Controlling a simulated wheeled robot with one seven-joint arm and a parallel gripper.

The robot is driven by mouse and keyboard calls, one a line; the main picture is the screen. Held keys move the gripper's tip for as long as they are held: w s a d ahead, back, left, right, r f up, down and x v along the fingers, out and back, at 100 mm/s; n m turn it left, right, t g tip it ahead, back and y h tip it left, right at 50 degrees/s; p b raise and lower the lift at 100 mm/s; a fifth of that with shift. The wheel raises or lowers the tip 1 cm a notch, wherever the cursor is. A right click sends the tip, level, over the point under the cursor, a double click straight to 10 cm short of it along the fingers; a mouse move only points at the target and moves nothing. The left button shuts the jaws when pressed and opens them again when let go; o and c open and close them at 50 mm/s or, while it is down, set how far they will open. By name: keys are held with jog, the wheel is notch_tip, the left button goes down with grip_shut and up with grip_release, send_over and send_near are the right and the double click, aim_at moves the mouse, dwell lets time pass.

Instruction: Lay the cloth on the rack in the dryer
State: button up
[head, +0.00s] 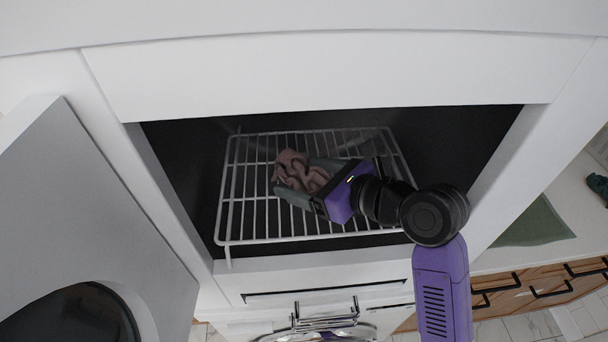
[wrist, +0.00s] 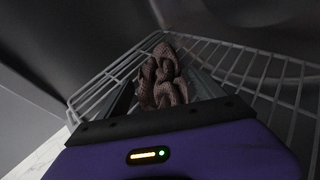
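The cloth (head: 290,168) is a crumpled, dusky pink-brown bundle at the middle of the white wire rack (head: 228,205) inside the open dryer (head: 300,272). In the wrist view the cloth (wrist: 163,80) sits bunched between my fingers, over the rack (wrist: 228,56). My gripper (head: 297,177) reaches into the dryer from the right. Its grey fingers are spread wide, one on each side of the cloth. The cloth appears to rest on the rack bars, though its underside is hidden.
The dryer door (head: 95,215) hangs open at the left. The dark drum walls close in around the rack, and the white front frame (head: 310,80) borders the opening. Bare rack shows around the cloth. A counter with a green cloth (head: 535,225) is at the right, above wooden drawers (head: 530,290).

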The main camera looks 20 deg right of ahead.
dwell(0.3)
jog(key=v, duration=0.7)
jog(key=p+v, duration=0.1)
jog(key=v, duration=0.3)
jog(key=shift+w+r, duration=0.15)
jog(key=shift+r, duration=0.15)
jog(key=shift+s+d+r+p, duration=0.2)
jog(key=shift+s+p, duration=0.1)
jog(key=shift+s, duration=0.25)
jog(key=shift+f, duration=0.1)
